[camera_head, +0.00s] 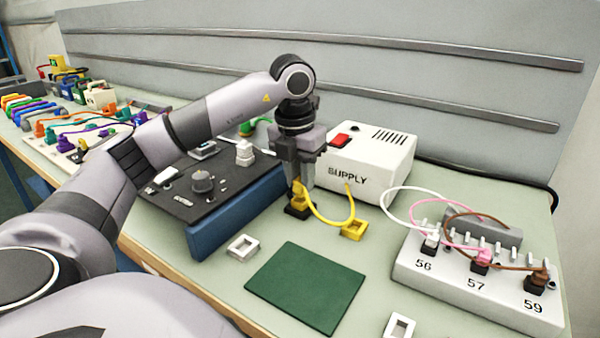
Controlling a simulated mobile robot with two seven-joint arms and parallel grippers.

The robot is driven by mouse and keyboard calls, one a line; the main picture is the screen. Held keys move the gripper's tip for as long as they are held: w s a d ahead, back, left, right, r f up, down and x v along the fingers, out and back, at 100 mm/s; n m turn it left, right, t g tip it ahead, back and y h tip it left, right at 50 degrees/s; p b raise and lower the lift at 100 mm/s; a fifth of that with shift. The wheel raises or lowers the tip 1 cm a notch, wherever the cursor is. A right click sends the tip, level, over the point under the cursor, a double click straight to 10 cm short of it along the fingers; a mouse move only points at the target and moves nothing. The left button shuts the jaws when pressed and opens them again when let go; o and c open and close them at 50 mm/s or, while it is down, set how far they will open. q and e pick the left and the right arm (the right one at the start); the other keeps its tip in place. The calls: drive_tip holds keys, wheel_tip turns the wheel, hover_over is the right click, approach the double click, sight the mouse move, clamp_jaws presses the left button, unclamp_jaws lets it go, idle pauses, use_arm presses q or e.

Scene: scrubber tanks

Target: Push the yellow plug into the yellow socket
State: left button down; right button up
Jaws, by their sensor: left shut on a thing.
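My left gripper (301,184) points down in front of the supply box and is shut on the yellow plug (299,197). A black block (297,211) shows directly under the plug; I cannot tell whether it is part of the plug. A yellow cable (325,220) loops from the plug up to the front of the supply box. A yellow square socket (354,231) lies on the bench to the right of the plug, apart from it. My right gripper is not in view.
The white supply box (371,156) stands behind. A dark panel on a blue base (235,215) is close on the left. A green mat (306,287) and white square frames (243,246) lie in front. A white terminal block (480,285) with plugs and cables stands right.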

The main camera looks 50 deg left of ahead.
use_arm(q)
drive_tip(key=shift+r+p, duration=0.1)
drive_tip(key=shift+p, duration=0.35)
idle(0.7)
drive_tip(key=shift+f, duration=0.3)
drive_tip(key=shift+f+b, duration=0.7)
drive_tip(key=shift+f, duration=0.05)
drive_tip(key=shift+c, duration=1.8)
unclamp_jaws()
